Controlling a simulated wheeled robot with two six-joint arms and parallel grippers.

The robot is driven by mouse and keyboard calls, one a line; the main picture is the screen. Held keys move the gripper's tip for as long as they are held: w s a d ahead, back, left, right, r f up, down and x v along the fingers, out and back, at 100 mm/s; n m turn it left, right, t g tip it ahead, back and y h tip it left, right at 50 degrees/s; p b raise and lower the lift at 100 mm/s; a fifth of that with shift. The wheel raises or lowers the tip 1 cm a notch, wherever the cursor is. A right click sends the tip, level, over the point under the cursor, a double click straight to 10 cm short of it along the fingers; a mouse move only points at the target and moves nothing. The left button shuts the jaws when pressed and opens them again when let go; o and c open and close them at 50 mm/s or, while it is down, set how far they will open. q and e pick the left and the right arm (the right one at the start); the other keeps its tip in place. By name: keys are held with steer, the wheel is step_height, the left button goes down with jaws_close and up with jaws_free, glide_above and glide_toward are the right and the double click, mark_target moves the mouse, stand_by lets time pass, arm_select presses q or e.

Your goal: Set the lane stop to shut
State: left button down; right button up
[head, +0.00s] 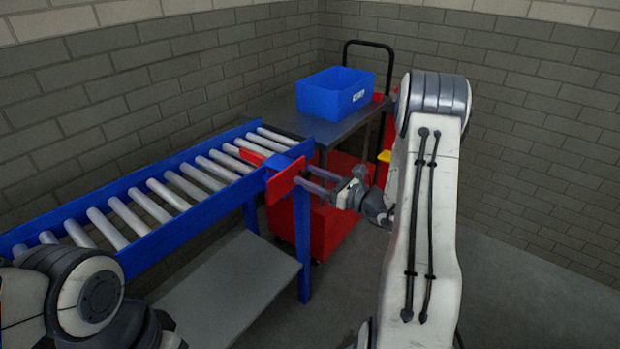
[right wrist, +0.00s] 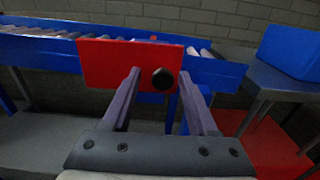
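The lane stop shows as a red plate (head: 284,181) on the near side rail of the roller conveyor, toward its right end. A blue block (head: 279,163) sits above the plate, and more red shows behind it over the rollers. In the right wrist view the red plate (right wrist: 105,65) faces me and bears a round black knob (right wrist: 163,78). My right gripper (head: 305,180) is open, its two fingers pointing at the plate. In the right wrist view the knob appears between the fingertips; I cannot tell whether they touch anything. My left gripper is not in view.
The blue-railed conveyor (head: 150,233) runs from lower left to the middle, with a grey shelf (head: 235,283) below. A red cart with a dark top (head: 305,122) and a blue bin (head: 335,92) stands beyond its end. Grey floor is clear at right.

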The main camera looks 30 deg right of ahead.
steer(key=shift+d, duration=0.1)
steer(key=shift+s+d, duration=0.1)
steer(key=shift+s, duration=0.15)
steer(key=v, duration=1)
